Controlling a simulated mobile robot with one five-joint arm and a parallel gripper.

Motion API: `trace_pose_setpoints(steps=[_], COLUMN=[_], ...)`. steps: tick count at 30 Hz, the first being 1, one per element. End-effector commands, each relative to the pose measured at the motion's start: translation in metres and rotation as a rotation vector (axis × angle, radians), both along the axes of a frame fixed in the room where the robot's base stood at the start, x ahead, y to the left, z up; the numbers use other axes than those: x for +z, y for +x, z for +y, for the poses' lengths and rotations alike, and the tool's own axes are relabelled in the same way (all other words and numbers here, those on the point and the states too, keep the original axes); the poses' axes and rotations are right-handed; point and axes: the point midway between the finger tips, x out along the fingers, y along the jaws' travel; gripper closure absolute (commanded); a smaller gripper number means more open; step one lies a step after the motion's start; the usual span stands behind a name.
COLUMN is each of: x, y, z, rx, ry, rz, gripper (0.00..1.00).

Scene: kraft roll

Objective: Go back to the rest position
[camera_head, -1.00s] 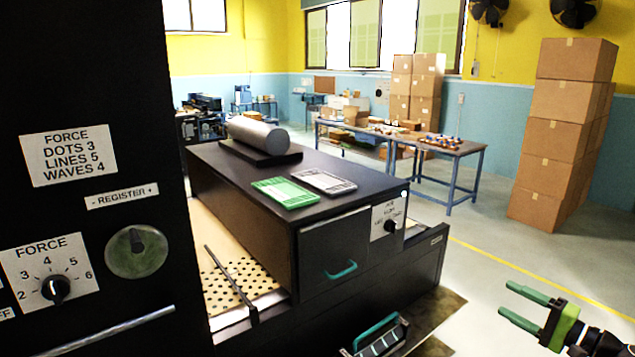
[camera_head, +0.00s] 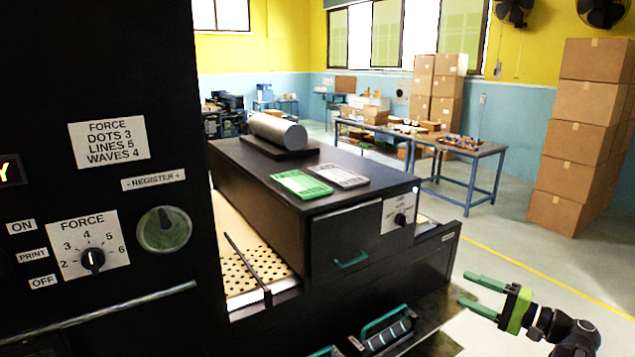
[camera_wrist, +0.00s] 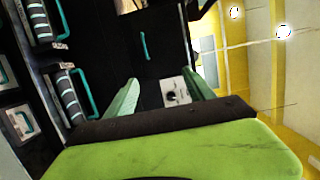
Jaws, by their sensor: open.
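My gripper (camera_head: 472,294) is at the lower right of the head view, with green fingers spread apart and nothing between them. It is in free air to the right of the black machine (camera_head: 330,281), apart from it. In the wrist view my gripper (camera_wrist: 160,98) points toward the machine front, where a teal handle (camera_wrist: 143,46) and a small dial (camera_wrist: 171,97) show beyond the fingers.
A grey roll (camera_head: 278,130), a green plate (camera_head: 301,184) and a grey plate (camera_head: 338,175) lie on the machine top. A force panel (camera_head: 90,244) stands close at left. Stacked boxes (camera_head: 580,140) and a table (camera_head: 470,152) stand behind. Floor at right is clear.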

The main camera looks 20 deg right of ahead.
Motion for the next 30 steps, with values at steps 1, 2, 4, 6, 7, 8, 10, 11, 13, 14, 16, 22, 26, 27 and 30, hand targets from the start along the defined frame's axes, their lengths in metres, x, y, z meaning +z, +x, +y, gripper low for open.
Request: trace_pose_setpoints(steps=[1,2,4,6,7,8,10,11,13,14,16,22,26,27,30], x=[0.000,-0.001,-0.004,-0.012,-0.016,-0.021,-0.037,-0.044,-0.064,-0.073,-0.096,-0.163,-0.200,-0.210,-0.227], y=[0.016,0.026,0.050,0.076,0.088,0.099,0.121,0.128,0.140,0.143,0.145,0.121,0.099,0.093,0.087], z=[0.019,0.030,0.062,0.104,0.126,0.149,0.205,0.230,0.287,0.313,0.369,0.486,0.519,0.519,0.498], rx=[0.041,0.065,0.130,0.211,0.251,0.292,0.392,0.434,0.532,0.575,0.673,0.892,0.971,0.979,0.958], ry=[0.000,-0.002,-0.007,-0.024,-0.033,-0.047,-0.087,-0.108,-0.171,-0.202,-0.290,-0.612,-0.866,-0.950,-1.132], rz=[0.001,0.003,0.016,0.043,0.058,0.077,0.128,0.153,0.214,0.242,0.309,0.484,0.582,0.614,0.692], gripper=[0.37,0.37,0.37,0.37,0.37,0.37,0.37,0.37,0.37,0.37,0.37,0.37,0.37,0.37,0.37])
